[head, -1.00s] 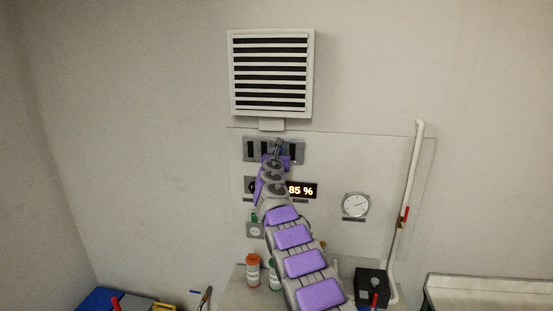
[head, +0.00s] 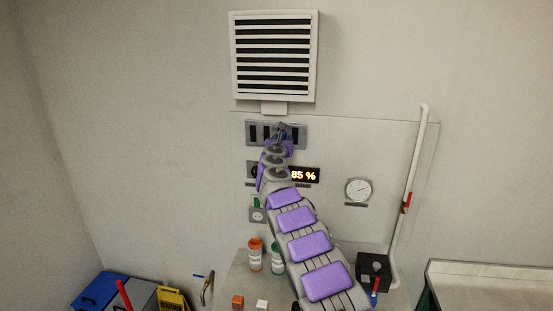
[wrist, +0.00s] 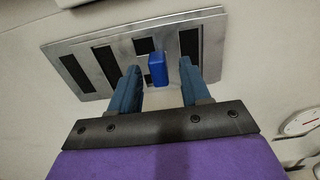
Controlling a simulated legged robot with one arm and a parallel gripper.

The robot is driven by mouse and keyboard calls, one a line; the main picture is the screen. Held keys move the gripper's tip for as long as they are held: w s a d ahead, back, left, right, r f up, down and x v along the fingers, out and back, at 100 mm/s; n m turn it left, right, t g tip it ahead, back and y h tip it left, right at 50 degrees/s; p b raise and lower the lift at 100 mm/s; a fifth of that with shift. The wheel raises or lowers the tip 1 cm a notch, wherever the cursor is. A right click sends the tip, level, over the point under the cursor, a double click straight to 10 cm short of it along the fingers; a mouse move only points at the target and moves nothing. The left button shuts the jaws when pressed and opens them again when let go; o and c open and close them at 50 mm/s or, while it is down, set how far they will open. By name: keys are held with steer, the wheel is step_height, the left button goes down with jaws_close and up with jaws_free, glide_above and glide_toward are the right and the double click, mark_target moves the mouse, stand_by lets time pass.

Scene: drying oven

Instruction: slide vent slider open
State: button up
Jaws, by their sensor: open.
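The vent slider plate (wrist: 90,62) is a grey metal panel with several dark slots, on the wall under the louvred grille; it also shows in the head view (head: 298,129). A blue knob (wrist: 157,68) sticks out from the middle of the plate, between dark openings. My gripper (wrist: 160,84) is open, with one blue finger on each side of the knob, as seen in the wrist view. I cannot tell how deep the fingertips reach or whether they touch it. In the head view my gripper (head: 280,132) covers the middle of the plate.
A louvred grille (head: 274,57) is above the plate. Below are an 85 % display (head: 305,175), a round gauge (head: 358,190) and a pipe with a red valve handle (head: 406,202). Bottles (head: 255,254) and small cubes stand on a surface beneath.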

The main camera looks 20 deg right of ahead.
steer(key=b+v, duration=0.5)
steer(key=v, duration=1)
steer(key=shift+s, duration=0.3)
steer(key=shift+a+f, duration=0.15)
steer(key=shift+f, duration=0.05)
stand_by(0.4)
